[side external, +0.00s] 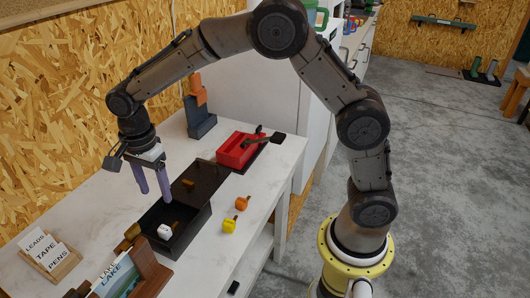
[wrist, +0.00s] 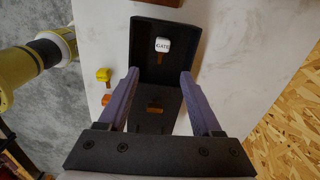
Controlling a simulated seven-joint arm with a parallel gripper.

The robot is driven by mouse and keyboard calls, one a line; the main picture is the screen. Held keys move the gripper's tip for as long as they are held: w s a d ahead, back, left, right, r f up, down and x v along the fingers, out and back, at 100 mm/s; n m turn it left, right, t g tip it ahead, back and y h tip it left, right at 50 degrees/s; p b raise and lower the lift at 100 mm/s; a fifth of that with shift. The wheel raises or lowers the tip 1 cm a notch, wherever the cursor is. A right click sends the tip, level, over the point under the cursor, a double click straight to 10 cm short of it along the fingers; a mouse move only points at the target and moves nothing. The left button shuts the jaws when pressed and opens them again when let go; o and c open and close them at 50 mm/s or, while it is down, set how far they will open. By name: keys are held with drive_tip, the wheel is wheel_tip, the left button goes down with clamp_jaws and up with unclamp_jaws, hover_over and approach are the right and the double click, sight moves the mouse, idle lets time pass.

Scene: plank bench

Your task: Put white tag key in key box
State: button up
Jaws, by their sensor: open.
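The white tag key (wrist: 162,46), marked GATE, lies inside the open part of the black key box (wrist: 137,40), near its far end in the wrist view. In the side view the white tag (side external: 163,231) shows inside the box (side external: 190,235), near its left end. The dark lid (side external: 209,173) is at the box's right end, with a small brown piece (side external: 188,184) on it. My gripper (side external: 154,194) is open and empty above the box. Its fingers (wrist: 160,74) are spread on either side of it in the wrist view, apart from the key.
A yellow tag key (side external: 230,226) and an orange tag key (side external: 242,203) lie on the bench in front of the box. A red box (side external: 236,150) stands farther right. A wooden card holder (side external: 50,263) and a postcard stand (side external: 150,270) are on the left.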

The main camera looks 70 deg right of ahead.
drive_tip(key=s+d+r+n+t, duration=0.2)
drive_tip(key=s+d+r+n, duration=0.4)
drive_tip(key=r, duration=0.3)
drive_tip(key=s+d+n+t, duration=0.1)
drive_tip(key=s+d+n, duration=0.1)
drive_tip(key=s, duration=0.5)
drive_tip(key=s+d+r+n+t, duration=0.1)
drive_tip(key=s+d+n, duration=0.1)
drive_tip(key=s+n, duration=0.3)
drive_tip(key=s+d+r+n+t, duration=0.1)
drive_tip(key=s+n, duration=0.3)
drive_tip(key=s, duration=0.5)
drive_tip(key=shift+s+d, duration=0.2)
drive_tip(key=shift+d, duration=0.7)
drive_tip(key=shift+c, duration=0.3)
